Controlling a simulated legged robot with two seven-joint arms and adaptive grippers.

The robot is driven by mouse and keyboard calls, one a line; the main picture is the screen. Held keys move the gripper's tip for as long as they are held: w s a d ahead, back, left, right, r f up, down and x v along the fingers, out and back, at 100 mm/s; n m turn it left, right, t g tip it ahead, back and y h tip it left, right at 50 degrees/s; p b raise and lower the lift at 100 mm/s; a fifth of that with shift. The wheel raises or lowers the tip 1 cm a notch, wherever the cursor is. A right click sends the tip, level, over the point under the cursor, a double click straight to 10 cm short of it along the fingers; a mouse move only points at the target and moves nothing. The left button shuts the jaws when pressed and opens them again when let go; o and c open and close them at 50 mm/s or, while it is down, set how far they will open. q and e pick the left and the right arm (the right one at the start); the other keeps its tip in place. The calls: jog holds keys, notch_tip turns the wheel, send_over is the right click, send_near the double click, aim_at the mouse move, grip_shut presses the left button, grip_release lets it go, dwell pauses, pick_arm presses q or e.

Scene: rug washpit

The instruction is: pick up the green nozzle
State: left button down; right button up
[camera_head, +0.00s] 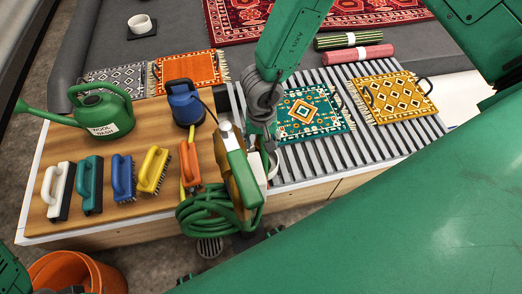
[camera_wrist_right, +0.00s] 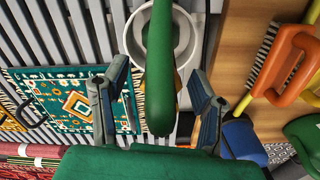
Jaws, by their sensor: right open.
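The green nozzle (camera_wrist_right: 160,70) is a long, smooth green body in the right wrist view, standing in front of a white ring-shaped holder (camera_wrist_right: 183,36). It lies between the two dark fingers of my right gripper (camera_wrist_right: 158,100), which are spread with a gap on each side. In the head view my right gripper (camera_head: 266,146) is at the counter's front edge, close to the green nozzle (camera_head: 244,180), and partly hides the holder. A coiled green hose (camera_head: 205,212) hangs just left of it. My left gripper is not clearly visible.
Several brushes stand left on the wooden counter (camera_head: 140,205); the orange brush (camera_head: 190,162) is closest. A blue pump-like item (camera_head: 185,103) and green watering can (camera_head: 102,115) stand behind. Small rugs (camera_head: 310,112) lie on the grey slats (camera_head: 375,150). An orange bucket (camera_head: 105,278) is lower left.

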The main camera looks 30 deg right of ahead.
notch_tip(320, 180, down, 3)
jog(key=shift+a+r+b, duration=0.15)
jog(key=shift+b, duration=0.4)
jog(key=shift+r, duration=0.1)
jog(key=shift+c, duration=1.2)
grip_shut()
